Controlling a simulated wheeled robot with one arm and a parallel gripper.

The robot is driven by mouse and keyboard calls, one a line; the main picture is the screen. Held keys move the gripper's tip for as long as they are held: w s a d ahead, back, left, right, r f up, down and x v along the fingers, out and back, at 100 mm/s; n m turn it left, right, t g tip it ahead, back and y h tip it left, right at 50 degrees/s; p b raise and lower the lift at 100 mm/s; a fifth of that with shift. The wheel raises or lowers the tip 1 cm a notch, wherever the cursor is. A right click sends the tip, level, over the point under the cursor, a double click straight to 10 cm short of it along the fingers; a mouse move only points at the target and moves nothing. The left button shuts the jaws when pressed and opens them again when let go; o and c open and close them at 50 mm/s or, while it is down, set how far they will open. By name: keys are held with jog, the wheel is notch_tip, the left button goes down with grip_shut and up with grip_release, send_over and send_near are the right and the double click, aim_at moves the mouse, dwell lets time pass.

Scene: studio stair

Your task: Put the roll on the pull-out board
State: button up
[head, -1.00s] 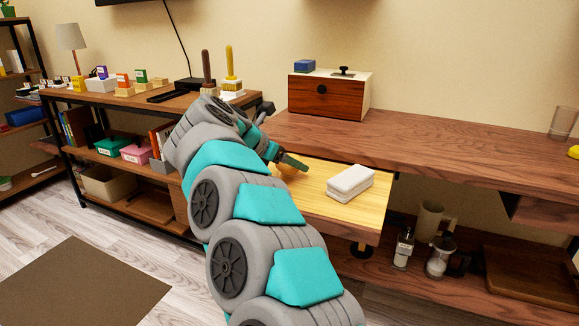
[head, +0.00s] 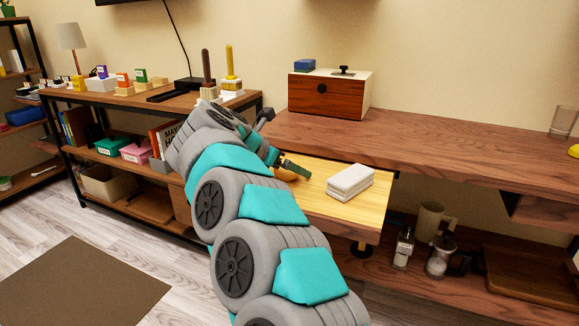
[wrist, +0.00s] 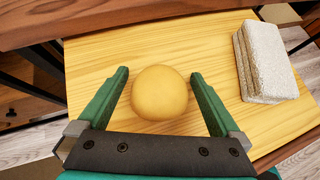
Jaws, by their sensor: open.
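The roll (wrist: 160,93) is a round, smooth, tan bun. It lies on the pull-out board (wrist: 95,62), a pale yellow wooden slab that also shows in the head view (head: 349,217). My gripper (wrist: 159,73) is open, with one green finger on each side of the roll. Gaps show between the roll and both fingers, so neither appears to touch it. In the head view my gripper (head: 296,170) is low over the board's left part, and my arm hides most of the roll there.
A white block-like stack (head: 350,182) lies on the board, right of the roll; it also shows in the wrist view (wrist: 265,62). The dark wooden counter (head: 430,145) runs behind and above the board. A wooden box (head: 329,97) stands on the counter.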

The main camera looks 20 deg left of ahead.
jog(key=shift+r, duration=0.15)
jog(key=v, duration=1.2)
jog(key=shift+b, duration=0.3)
